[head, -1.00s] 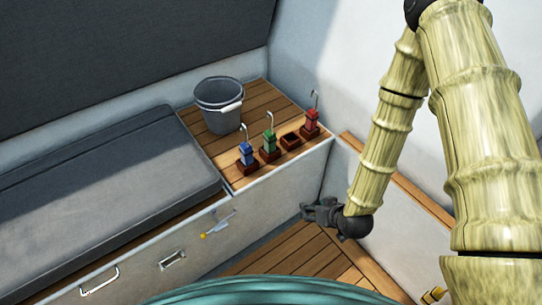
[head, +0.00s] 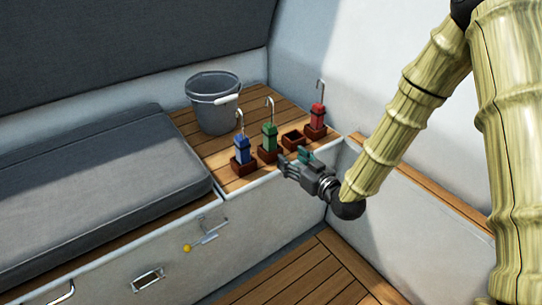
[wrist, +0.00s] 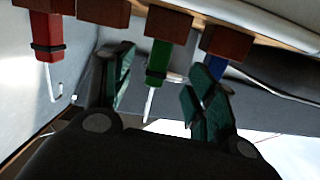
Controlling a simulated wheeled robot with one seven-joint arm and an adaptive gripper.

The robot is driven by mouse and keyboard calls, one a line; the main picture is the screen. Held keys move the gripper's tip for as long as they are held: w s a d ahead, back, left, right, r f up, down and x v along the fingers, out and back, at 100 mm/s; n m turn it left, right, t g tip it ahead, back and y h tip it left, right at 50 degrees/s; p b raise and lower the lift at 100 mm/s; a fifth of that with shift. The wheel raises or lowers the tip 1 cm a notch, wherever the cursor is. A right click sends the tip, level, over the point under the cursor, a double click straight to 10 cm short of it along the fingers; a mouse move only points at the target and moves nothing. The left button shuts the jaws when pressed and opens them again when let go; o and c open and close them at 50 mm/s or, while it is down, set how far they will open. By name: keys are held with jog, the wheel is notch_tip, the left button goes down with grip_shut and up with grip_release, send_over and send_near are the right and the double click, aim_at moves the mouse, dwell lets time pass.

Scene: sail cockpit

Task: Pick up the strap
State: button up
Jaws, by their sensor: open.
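Three upright bundles with thin metal hooks stand in brown wooden holders: a blue one (head: 242,150), a green one (head: 269,138) and a red one (head: 317,117). I cannot tell which one the task's strap is. My gripper (head: 291,164) is open and empty at the front edge of the wooden shelf, close to the green bundle's holder. In the wrist view, which is upside down, the green bundle (wrist: 156,62) shows between the open fingers, beyond them. The red bundle (wrist: 50,38) is at the left, and the blue one (wrist: 215,68) is partly hidden behind the right finger.
An empty holder (head: 294,140) sits between the green and red bundles. A grey bucket (head: 212,104) stands behind them on the wooden shelf (head: 183,122). A grey cushion (head: 105,165) lies at the left. The locker front below has a latch (head: 208,233) and handles. A wall rises at the right.

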aim_at(274, 140)
jog(key=shift+n+t+y, duration=0.4)
jog(key=shift+t+y, duration=0.1)
jog(key=shift+y, duration=0.1)
jog(key=b+x, duration=0.1)
jog(key=x, duration=0.1)
jog(key=b+x, duration=0.1)
jog(key=x, duration=0.2)
jog(key=r+b+x, duration=0.1)
jog(key=x, duration=0.1)
jog(key=shift+w+a, duration=0.1)
jog(key=shift+w, duration=0.15)
jog(key=b+x, duration=0.1)
jog(key=x, duration=0.1)
jog(key=b+x, duration=0.1)
jog(key=x, duration=0.1)
jog(key=shift+w+a+f, duration=0.1)
jog(key=shift+a+f, duration=0.05)
jog(key=shift+f, duration=0.1)
jog(key=shift+w+a+r, duration=0.1)
jog(key=shift+w+a, duration=0.05)
jog(key=shift+w, duration=0.15)
jog(key=shift+c, duration=0.4)
grip_shut()
